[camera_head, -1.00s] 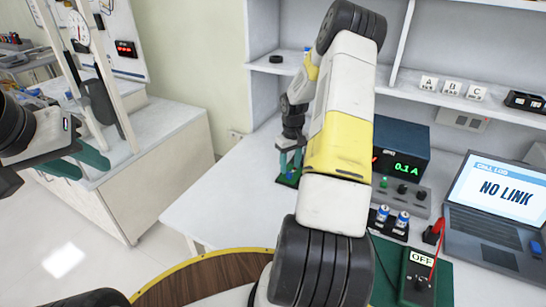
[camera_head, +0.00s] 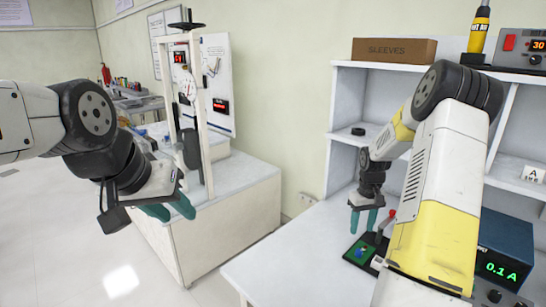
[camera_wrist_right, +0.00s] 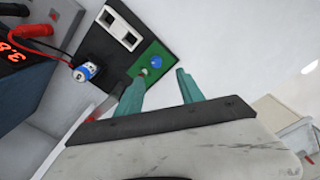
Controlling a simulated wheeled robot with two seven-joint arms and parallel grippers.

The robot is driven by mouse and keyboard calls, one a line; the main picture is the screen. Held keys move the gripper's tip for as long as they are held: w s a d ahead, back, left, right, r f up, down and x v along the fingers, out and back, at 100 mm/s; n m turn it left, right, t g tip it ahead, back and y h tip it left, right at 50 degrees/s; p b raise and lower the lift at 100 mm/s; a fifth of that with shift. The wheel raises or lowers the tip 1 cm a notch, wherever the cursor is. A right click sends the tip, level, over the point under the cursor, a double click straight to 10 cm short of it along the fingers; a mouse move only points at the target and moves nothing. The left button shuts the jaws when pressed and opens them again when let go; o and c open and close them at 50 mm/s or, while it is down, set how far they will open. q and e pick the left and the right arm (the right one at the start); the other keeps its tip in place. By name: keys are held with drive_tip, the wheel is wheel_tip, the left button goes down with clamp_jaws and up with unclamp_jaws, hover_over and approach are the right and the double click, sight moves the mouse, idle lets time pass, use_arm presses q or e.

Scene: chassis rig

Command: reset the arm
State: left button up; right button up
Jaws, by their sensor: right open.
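My right arm reaches over the bench in the head view. Its right gripper (camera_head: 364,221) is open and empty, with two teal fingers apart above the bench near a small green board (camera_head: 360,252). In the right wrist view the open fingers (camera_wrist_right: 161,76) point toward the green board (camera_wrist_right: 150,62) with a blue button (camera_wrist_right: 156,61), apparently without holding anything. My left gripper (camera_head: 178,213) is at the left of the head view, its teal fingers apart and empty, in front of the white cabinet.
A white bench (camera_head: 285,262) with shelves stands at the right. A power supply (camera_head: 503,256) reading 0.1 A and a red-handled lever (camera_head: 387,222) are near my right arm. A white cabinet (camera_head: 225,235) with a frame stands left.

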drive_tip(key=s+a+r+t, duration=0.2)
drive_tip(key=s+a+r, duration=0.35)
drive_tip(key=r, duration=0.45)
drive_tip(key=s+a+r+t, duration=0.1)
drive_tip(key=s+a+r, duration=0.3)
drive_tip(key=a+r, duration=0.5)
drive_tip(key=s+a+r+t, duration=0.1)
drive_tip(key=s+a+r, duration=0.1)
drive_tip(key=s, duration=0.3)
drive_tip(key=s+a+r+t+y, duration=0.1)
drive_tip(key=s+a+r, duration=0.1)
drive_tip(key=s, duration=0.3)
drive_tip(key=s+a+r+m+t+y, duration=0.1)
drive_tip(key=s+a+r, duration=0.1)
drive_tip(key=s, duration=0.3)
drive_tip(key=shift+s+a+r, duration=0.3)
drive_tip(key=shift+s+r, duration=0.05)
drive_tip(key=shift+r, duration=0.55)
